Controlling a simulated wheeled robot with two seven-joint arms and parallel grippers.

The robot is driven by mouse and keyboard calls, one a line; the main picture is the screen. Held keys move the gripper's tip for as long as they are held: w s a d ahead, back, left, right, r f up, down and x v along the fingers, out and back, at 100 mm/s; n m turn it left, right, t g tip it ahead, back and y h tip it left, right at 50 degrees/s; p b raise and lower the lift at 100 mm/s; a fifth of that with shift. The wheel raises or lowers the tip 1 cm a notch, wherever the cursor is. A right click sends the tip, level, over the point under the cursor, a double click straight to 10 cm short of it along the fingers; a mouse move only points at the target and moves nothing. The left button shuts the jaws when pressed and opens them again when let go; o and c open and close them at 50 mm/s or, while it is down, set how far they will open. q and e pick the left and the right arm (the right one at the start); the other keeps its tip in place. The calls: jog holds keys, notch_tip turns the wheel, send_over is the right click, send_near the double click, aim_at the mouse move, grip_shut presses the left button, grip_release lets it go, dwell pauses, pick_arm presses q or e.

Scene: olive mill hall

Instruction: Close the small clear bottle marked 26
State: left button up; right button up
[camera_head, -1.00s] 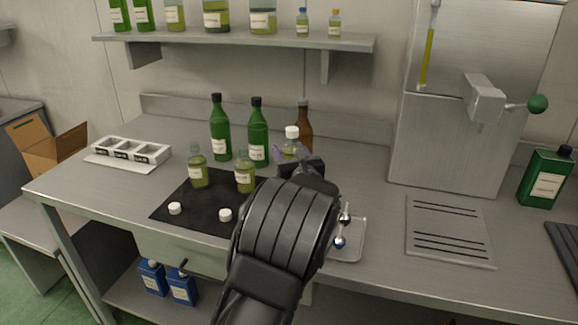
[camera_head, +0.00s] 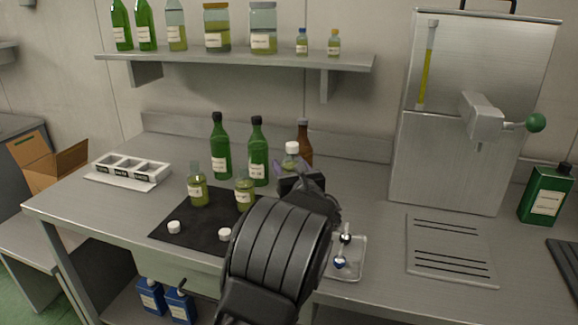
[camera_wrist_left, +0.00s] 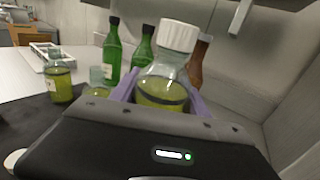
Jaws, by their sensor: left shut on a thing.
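My left gripper (camera_head: 291,170) is shut on a small clear bottle (camera_head: 291,163) of yellow-green oil. In the left wrist view the purple fingers (camera_wrist_left: 160,97) grip the sides of this bottle (camera_wrist_left: 165,72), and a white cap (camera_wrist_left: 178,36) sits on its neck. No number can be read on it. Two more small clear bottles stand uncapped, one at the left (camera_head: 198,188) and one near my wrist (camera_head: 244,192), on or by the dark mat (camera_head: 185,237). Two loose white caps, left (camera_head: 174,227) and right (camera_head: 225,234), lie on the mat. My right gripper is not in view.
Two green bottles (camera_head: 220,150) and a brown bottle (camera_head: 304,140) stand behind. A white compartment tray (camera_head: 130,170) is at the left. A small metal tray (camera_head: 351,262) lies right of my arm. A steel machine (camera_head: 450,120) stands at the right.

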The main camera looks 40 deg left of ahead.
pick_arm(q)
grip_shut()
dwell(0.5)
